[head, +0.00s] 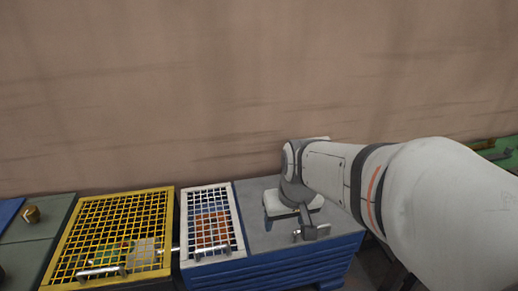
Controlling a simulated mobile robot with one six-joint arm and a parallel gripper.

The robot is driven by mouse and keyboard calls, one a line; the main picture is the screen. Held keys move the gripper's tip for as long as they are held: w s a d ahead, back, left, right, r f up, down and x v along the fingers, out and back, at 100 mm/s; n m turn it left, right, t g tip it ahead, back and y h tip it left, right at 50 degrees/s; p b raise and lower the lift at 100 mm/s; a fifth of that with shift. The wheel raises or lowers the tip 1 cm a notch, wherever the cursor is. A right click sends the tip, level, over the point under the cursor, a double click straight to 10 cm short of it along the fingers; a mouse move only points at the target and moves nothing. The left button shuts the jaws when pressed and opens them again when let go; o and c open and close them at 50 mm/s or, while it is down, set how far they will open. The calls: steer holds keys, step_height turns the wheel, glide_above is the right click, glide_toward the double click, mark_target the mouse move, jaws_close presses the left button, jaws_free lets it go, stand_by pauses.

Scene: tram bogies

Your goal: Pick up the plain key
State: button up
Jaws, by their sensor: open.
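I cannot make out the plain key in the head view; it may be hidden behind my arm or under a mesh cover. My gripper (310,233) is small and partly hidden by its own wrist. It is open, with its end low over the front part of the grey top (262,237) of a blue cabinet (275,270). I cannot tell whether anything lies between or under its fingers.
Left of the grey top is a white-framed mesh cover (240,238) over blue and orange things. Further left is a yellow mesh cover (168,215) with a handle. A brown wall (200,90) rises behind.

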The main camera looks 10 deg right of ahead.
steer(key=shift+t, duration=0.6)
steer(key=w+d+p, duration=0.1)
steer(key=w+d, duration=0.2)
steer(key=w, duration=0.1)
steer(key=w+d+r+p, duration=0.1)
steer(key=w+d+p, duration=0.1)
steer(key=w, duration=0.3)
steer(key=w+d+r+p, duration=0.1)
steer(key=w+d+p, duration=0.1)
steer(key=w, duration=0.3)
steer(key=shift+d+r, duration=0.15)
steer(key=shift+d, duration=0.75)
steer(key=shift+w+d+f, duration=0.2)
steer(key=shift+w+f, duration=0.2)
steer(key=shift+f, duration=0.15)
steer(key=shift+p+x, duration=0.75)
steer(key=shift+x, duration=2.7)
steer(key=shift+c, duration=0.2)
steer(key=shift+r, duration=0.1)
jaws_close()
